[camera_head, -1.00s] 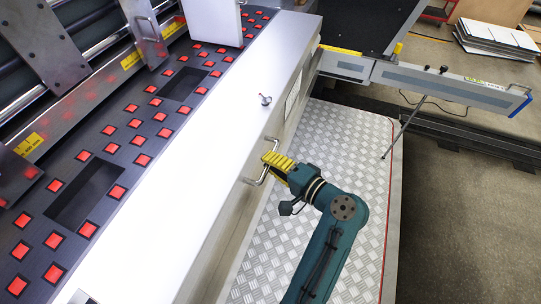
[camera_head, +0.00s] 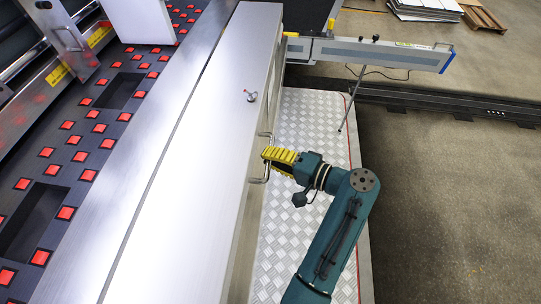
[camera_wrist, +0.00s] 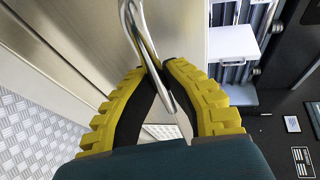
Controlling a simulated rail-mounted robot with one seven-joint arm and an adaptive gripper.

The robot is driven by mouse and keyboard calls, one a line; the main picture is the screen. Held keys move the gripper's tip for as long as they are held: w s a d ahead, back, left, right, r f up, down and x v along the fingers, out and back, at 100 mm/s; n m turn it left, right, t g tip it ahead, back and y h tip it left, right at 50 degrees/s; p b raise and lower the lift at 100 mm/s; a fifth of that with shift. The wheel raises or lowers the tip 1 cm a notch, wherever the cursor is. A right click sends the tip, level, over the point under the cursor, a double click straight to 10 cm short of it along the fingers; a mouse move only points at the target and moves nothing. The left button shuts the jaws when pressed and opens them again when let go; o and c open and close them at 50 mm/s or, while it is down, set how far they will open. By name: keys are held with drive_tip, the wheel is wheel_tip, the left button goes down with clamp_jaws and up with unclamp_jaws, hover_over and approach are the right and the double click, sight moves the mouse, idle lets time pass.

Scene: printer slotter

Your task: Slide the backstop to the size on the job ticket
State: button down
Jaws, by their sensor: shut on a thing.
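A long pale metal panel (camera_head: 190,185) runs diagonally beside the bed, with a bent metal handle (camera_head: 262,181) on its right side. My gripper (camera_head: 267,154) has yellow ribbed fingers and is shut on this handle. In the wrist view the fingertips (camera_wrist: 160,68) meet around the handle's bar (camera_wrist: 136,32). I cannot tell for sure which part is the backstop. No job ticket is readable in either view.
A dark bed with red squares (camera_head: 118,92) lies left of the panel. A small knob (camera_head: 250,96) stands on the panel. A grey beam (camera_head: 380,54) with a thin leg crosses at upper right. Below is a tread-plate platform (camera_head: 295,125); open floor lies to the right.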

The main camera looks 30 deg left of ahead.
drive_tip(key=shift+f, duration=0.1)
drive_tip(key=c, duration=1.1)
unclamp_jaws()
drive_tip(key=d, duration=0.4)
drive_tip(key=d+r, duration=0.1)
drive_tip(key=d, duration=0.2)
drive_tip(key=s+d+r, duration=0.1)
drive_tip(key=d, duration=0.3)
drive_tip(key=shift+d+r, duration=0.15)
drive_tip(key=shift+d, duration=0.2)
